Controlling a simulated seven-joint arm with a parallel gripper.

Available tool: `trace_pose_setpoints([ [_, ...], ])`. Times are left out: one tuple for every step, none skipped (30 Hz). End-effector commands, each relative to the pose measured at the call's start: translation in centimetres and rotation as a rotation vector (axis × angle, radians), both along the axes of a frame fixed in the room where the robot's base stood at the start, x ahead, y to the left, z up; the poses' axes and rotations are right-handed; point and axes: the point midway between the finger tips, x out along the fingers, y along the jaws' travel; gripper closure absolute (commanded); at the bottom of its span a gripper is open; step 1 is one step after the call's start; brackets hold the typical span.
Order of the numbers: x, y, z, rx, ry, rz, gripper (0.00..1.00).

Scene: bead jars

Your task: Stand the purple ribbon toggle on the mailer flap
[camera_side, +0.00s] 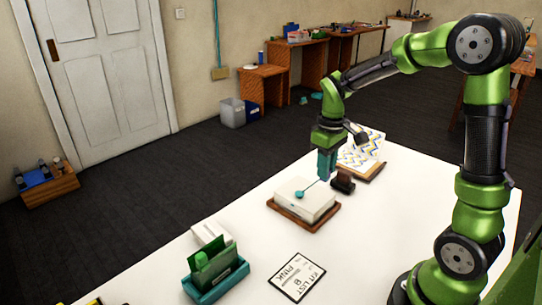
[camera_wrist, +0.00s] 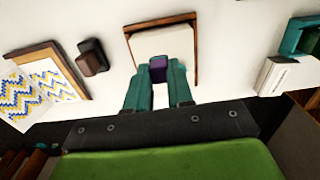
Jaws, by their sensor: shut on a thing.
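The mailer (camera_side: 309,199) is a white, flat, box-like thing on a brown wooden board (camera_side: 310,226), in the middle of the table in the side view. A teal disc with a thin dark line lies on its top. In the wrist view the mailer (camera_wrist: 163,42) is ahead of my fingers. My gripper (camera_side: 326,175) points down at the mailer's far right edge. In the wrist view my gripper (camera_wrist: 159,66) is shut on the purple ribbon toggle (camera_wrist: 158,72). The toggle is not discernible in the side view. I cannot tell whether it touches the mailer.
A dark brown block (camera_side: 342,182) stands close right of my gripper. Behind it a zigzag-patterned booklet (camera_side: 358,150) lies on a board. The table's right side is clear.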

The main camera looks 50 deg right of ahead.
Motion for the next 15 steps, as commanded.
trace_pose_setpoints([
  [-2.0,0.5,0.3,-0.001,-0.003,0.001,1.0],
  [-3.0,0.8,0.2,0.0,-0.003,0.001,1.0],
  [-4.3,1.1,0.1,0.0,-0.002,0.002,1.0],
  [-5.2,1.3,0.0,-0.001,-0.003,0.002,1.0],
  [-6.0,1.6,-0.2,0.0,-0.002,0.002,1.0],
  [-6.9,1.8,-0.4,0.0,-0.001,0.001,1.0],
  [-7.5,2.0,-0.6,0.0,-0.001,0.001,1.0],
  [-8.1,2.1,-0.9,0.0,0.0,0.001,1.0],
  [-8.6,2.3,-1.1,0.0,0.0,0.002,1.0],
  [-8.9,2.3,-1.3,-0.001,0.0,0.002,1.0],
  [-9.2,2.4,-1.5,0.0,0.001,0.002,1.0],
  [-9.3,2.4,-1.7,-0.001,0.001,0.002,1.0],
  [-9.1,2.3,-1.8,-0.001,0.001,0.002,1.0],
  [-8.9,2.3,-2.0,-0.001,0.001,0.002,1.0],
  [-8.4,2.1,-2.1,-0.001,0.003,0.001,1.0],
])
